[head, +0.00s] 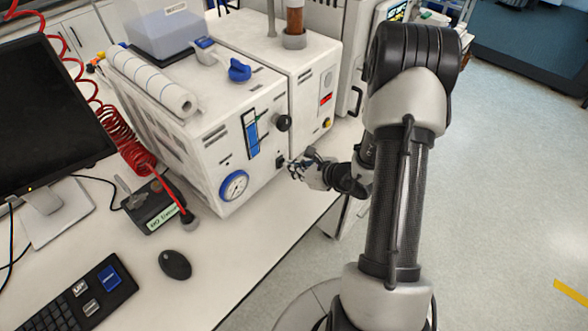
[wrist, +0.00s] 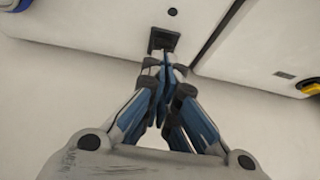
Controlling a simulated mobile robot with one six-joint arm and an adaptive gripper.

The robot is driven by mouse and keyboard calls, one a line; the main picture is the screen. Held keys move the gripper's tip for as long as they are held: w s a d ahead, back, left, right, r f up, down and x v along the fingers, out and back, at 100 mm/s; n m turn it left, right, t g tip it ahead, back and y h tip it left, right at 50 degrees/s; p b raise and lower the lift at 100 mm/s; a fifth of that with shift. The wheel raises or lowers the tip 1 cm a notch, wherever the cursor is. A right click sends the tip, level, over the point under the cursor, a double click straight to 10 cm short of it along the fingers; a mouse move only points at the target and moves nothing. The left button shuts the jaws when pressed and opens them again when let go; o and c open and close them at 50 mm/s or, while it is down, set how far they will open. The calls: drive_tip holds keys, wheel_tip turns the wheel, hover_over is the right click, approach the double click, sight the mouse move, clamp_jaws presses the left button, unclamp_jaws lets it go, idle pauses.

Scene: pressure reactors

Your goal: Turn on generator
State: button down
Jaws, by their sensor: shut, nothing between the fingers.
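The generator (head: 208,155) is a white box on the bench, with a round blue-rimmed gauge, a blue flow tube and a black knob on its front. A small black switch (head: 280,162) sits low on that front, near the right edge. In the wrist view the switch (wrist: 163,39) is a dark square just beyond the fingertips. My gripper (head: 289,167) is shut and empty, with its tips right at the switch. In the wrist view the closed fingertips (wrist: 163,64) overlap the switch's lower edge; I cannot tell whether they touch it.
A second white unit (head: 312,95) with a red display and yellow-ringed knob adjoins on the right. A monitor (head: 45,110), black box (head: 152,207), mouse (head: 175,264) and keyboard (head: 75,300) lie to the left.

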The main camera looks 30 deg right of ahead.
drive_tip(key=shift+w+a+r+g+p, duration=0.15)
drive_tip(key=shift+w+r+g+p, duration=0.35)
drive_tip(key=shift+p, duration=0.55)
drive_tip(key=shift+g, duration=0.3)
drive_tip(key=shift+s+f, duration=0.1)
drive_tip(key=shift+f, duration=0.05)
drive_tip(key=shift+r+p, duration=0.45)
drive_tip(key=shift+r, duration=0.35)
